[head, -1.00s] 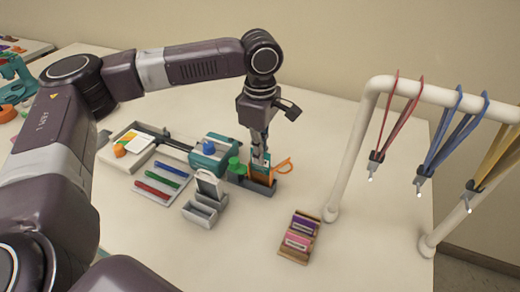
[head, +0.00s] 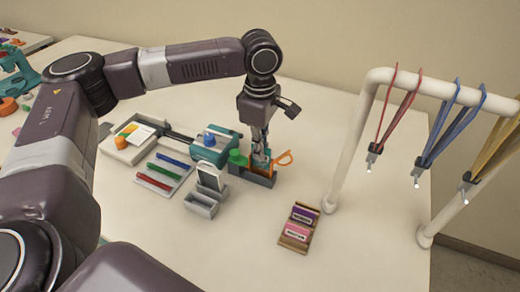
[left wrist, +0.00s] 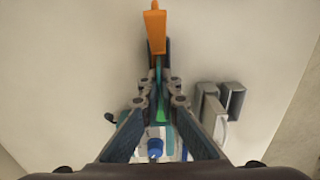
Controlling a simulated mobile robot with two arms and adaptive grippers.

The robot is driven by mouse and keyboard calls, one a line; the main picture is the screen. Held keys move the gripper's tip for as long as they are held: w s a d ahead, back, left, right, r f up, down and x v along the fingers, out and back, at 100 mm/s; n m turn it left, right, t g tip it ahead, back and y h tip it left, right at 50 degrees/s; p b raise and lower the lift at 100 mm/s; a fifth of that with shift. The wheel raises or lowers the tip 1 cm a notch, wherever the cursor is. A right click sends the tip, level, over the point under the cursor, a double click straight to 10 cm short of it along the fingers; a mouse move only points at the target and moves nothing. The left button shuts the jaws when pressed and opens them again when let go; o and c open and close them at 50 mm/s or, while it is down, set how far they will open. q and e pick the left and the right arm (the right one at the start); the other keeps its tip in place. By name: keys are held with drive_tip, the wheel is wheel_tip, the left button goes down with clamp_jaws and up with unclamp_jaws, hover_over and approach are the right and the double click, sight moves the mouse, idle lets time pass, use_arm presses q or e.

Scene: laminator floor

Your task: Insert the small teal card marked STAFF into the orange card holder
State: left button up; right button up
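The orange card holder (head: 255,170) stands upright in a dark grey stand (head: 264,181) near the middle of the table. An orange piece also shows in the left wrist view (left wrist: 155,30), just beyond the fingertips. My left gripper (head: 261,152) points down right over the holder. In the left wrist view its fingers (left wrist: 159,82) are close together, shut on a thin teal edge, the teal card (left wrist: 159,68). The STAFF marking cannot be read. The fingers hide much of the card and holder, so I cannot tell how deep the card sits. My right gripper is not in view.
A green-topped item (head: 236,160) and a teal machine (head: 213,148) stand close left of the stand. A grey card rack (head: 201,205) is in front left. A wooden tray (head: 287,246) holds purple and pink cards. A white rail (head: 345,150) with lanyards stands right.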

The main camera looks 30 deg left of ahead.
use_arm(q)
drive_tip(key=o, duration=0.4)
drive_tip(key=shift+s+f, duration=0.25)
drive_tip(key=shift+f, duration=0.25)
drive_tip(key=shift+w, duration=0.15)
wheel_tip(320, 180, up, 3)
drive_tip(key=p, duration=0.4)
drive_tip(key=shift+w+r, duration=0.15)
drive_tip(key=shift+r+p, duration=2.05)
drive_tip(key=shift+p, duration=1)
